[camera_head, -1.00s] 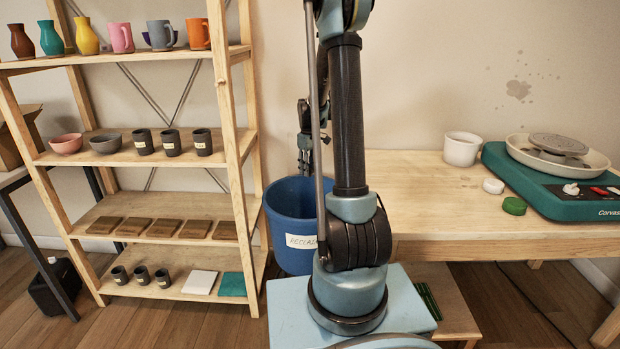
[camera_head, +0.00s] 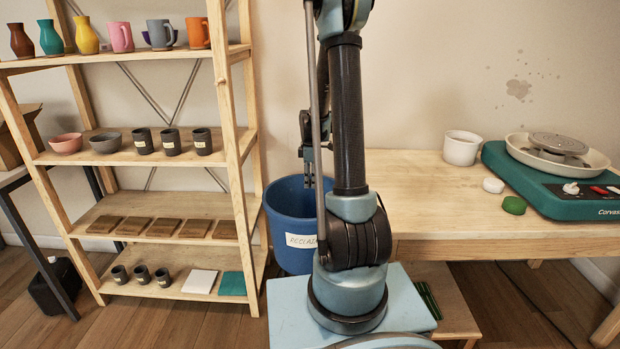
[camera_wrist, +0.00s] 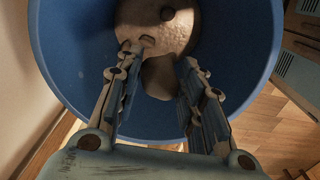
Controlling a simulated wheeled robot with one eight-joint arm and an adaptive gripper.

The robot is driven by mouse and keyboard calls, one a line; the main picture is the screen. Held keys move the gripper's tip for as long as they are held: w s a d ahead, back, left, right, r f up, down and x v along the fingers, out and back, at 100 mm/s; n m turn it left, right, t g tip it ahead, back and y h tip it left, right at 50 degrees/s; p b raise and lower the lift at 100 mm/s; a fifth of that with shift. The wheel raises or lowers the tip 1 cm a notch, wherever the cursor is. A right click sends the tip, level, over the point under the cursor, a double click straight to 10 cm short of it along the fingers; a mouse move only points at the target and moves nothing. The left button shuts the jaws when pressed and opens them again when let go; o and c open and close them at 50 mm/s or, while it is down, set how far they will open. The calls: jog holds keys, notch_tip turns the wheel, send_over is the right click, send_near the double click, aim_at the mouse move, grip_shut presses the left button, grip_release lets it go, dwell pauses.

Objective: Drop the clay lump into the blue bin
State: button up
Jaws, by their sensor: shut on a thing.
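The blue bin (camera_head: 290,223) stands on the floor between the shelf and the table, with a white label on its front. In the wrist view I look down into the blue bin (camera_wrist: 75,75), and its rim surrounds my gripper. My gripper (camera_wrist: 158,68) points into the bin's opening, shut on the brownish-grey clay lump (camera_wrist: 158,78) between its fingers. Pale clay-coloured material (camera_wrist: 170,35) lies at the bin's bottom. In the head view my gripper (camera_head: 314,183) shows at the bin's mouth, partly behind my arm; the lump cannot be made out there.
A wooden shelf (camera_head: 238,150) with pots, mugs and tiles stands close to the bin's left. The wooden table (camera_head: 420,185) on the right holds a white pot (camera_head: 461,148), a green sponge-like piece (camera_head: 514,205) and a green pottery wheel (camera_head: 560,190).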

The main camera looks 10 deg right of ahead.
jog(key=shift+f, duration=2.1)
jog(key=o, duration=1.1)
jog(key=shift+o, duration=0.2)
jog(key=shift+r, duration=0.15)
notch_tip(320, 180, up, 12)
jog(key=shift+f, duration=0.2)
